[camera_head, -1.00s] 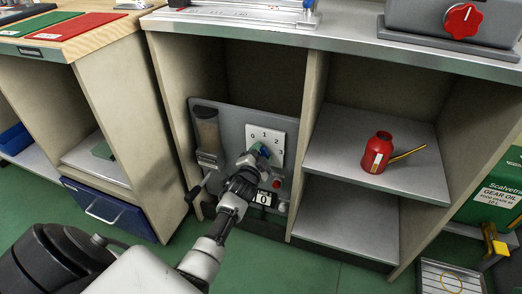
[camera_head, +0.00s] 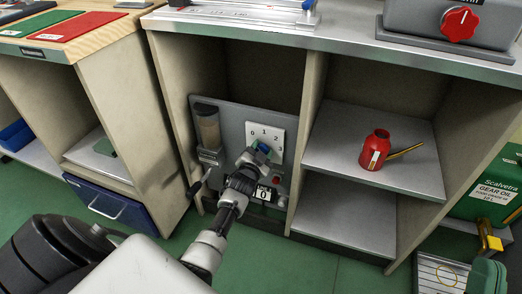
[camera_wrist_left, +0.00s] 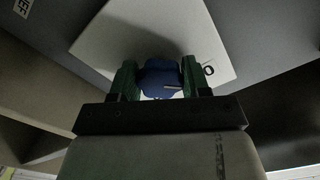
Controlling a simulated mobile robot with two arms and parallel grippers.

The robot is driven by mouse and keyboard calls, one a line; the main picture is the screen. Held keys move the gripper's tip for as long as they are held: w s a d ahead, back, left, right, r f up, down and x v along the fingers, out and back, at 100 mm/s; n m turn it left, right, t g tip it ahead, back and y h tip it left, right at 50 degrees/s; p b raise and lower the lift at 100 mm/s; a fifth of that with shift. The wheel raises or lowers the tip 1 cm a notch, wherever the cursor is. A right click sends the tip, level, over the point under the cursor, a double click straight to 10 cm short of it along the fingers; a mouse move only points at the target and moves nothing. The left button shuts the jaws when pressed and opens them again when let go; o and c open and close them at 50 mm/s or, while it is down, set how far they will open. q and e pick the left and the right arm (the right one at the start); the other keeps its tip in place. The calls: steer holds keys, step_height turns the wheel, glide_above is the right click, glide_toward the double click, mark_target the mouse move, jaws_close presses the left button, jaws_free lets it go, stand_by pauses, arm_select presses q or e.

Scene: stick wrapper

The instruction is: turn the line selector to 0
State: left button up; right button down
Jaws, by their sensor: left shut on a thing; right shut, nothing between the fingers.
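The line selector is a blue knob (camera_head: 263,148) on a white plate (camera_head: 277,134) with the digits 0, 1, 2 and 3, low in the cabinet bay. My left gripper (camera_head: 259,151) is shut on this knob. In the left wrist view the blue knob (camera_wrist_left: 160,78) sits between the green fingers of my left gripper (camera_wrist_left: 160,80). A pale mark on the knob lies on its right side, near the printed 0 (camera_wrist_left: 209,71). The other digits are hidden there.
The grey panel (camera_head: 233,125) also carries a clear cylinder (camera_head: 208,128), a lever (camera_head: 195,188), a red button (camera_head: 276,181) and a small sign reading 0 (camera_head: 263,194). A red oil can (camera_head: 375,150) stands on the shelf right of the divider. Green floor lies in front.

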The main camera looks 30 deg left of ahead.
arm_select(q)
steer(key=shift+f, duration=0.1)
steer(key=o, duration=0.9)
steer(key=shift+p+v, duration=1.8)
steer(key=shift+v, duration=3.65)
arm_select(e)
step_height(320, 180, down, 10)
steer(key=w+d+g+h, duration=0.1)
steer(key=g+h, duration=0.2)
steer(key=g, duration=0.6)
steer(key=shift+d+f+g, duration=0.15)
steer(key=shift+d+g, duration=0.15)
steer(key=shift+d, duration=0.05)
arm_select(q)
steer(key=shift+d, duration=0.15)
